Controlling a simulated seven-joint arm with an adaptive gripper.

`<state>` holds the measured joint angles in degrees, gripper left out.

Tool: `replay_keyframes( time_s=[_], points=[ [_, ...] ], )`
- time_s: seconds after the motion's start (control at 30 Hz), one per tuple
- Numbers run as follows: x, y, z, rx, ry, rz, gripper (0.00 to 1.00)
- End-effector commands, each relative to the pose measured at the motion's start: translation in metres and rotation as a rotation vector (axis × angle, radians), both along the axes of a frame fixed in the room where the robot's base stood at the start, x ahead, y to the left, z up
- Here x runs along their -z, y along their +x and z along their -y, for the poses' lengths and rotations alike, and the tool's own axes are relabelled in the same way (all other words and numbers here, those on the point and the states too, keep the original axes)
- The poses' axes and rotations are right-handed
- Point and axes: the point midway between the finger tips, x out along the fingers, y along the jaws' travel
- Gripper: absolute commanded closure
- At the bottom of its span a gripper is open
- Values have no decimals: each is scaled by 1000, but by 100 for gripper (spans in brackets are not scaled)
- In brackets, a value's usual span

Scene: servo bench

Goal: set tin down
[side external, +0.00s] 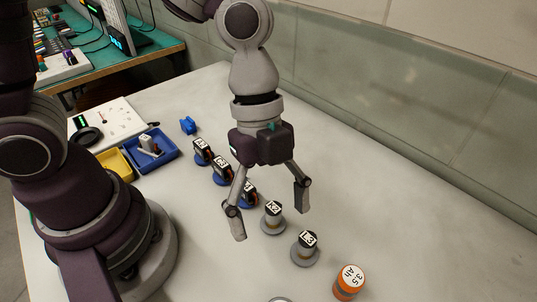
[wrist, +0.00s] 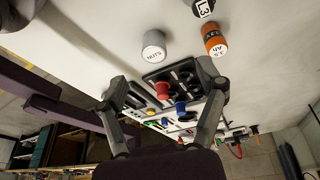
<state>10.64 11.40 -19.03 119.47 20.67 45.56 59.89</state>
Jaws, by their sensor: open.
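A grey tin marked NUTS (wrist: 153,43) stands on the pale bench top in the wrist view, label end toward the camera. It is beyond my fingertips and apart from them. A pale round rim (side external: 280,299) at the bottom edge of the side view may be this tin, but it is mostly cut off. My gripper (side external: 270,221) is open and points down above the bench, with nothing between its fingers. In the wrist view its two fingers (wrist: 163,84) are spread wide.
An orange cylinder (side external: 349,283) stands at the front right. Labelled parts K2 (side external: 273,217) and L3 (side external: 306,248) stand on round bases, with several motor-like parts behind. Blue (side external: 168,160) and yellow trays lie at left. The bench's right side is clear.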

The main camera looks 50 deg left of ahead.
Motion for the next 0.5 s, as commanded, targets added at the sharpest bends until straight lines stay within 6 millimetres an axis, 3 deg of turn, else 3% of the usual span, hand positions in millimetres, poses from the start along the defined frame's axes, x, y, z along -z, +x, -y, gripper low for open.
replay_keyframes(
  time_s=[0.13, 0.3, 0.4, 0.5],
  points=[
    [-34, 24, -68, -649, 94, 118, 29],
    [-66, 18, -139, -1426, 1, 181, 29],
    [-73, 9, -160, -1699, -83, 174, 29],
    [-75, 5, -168, -1819, -129, 164, 29]
  ],
)
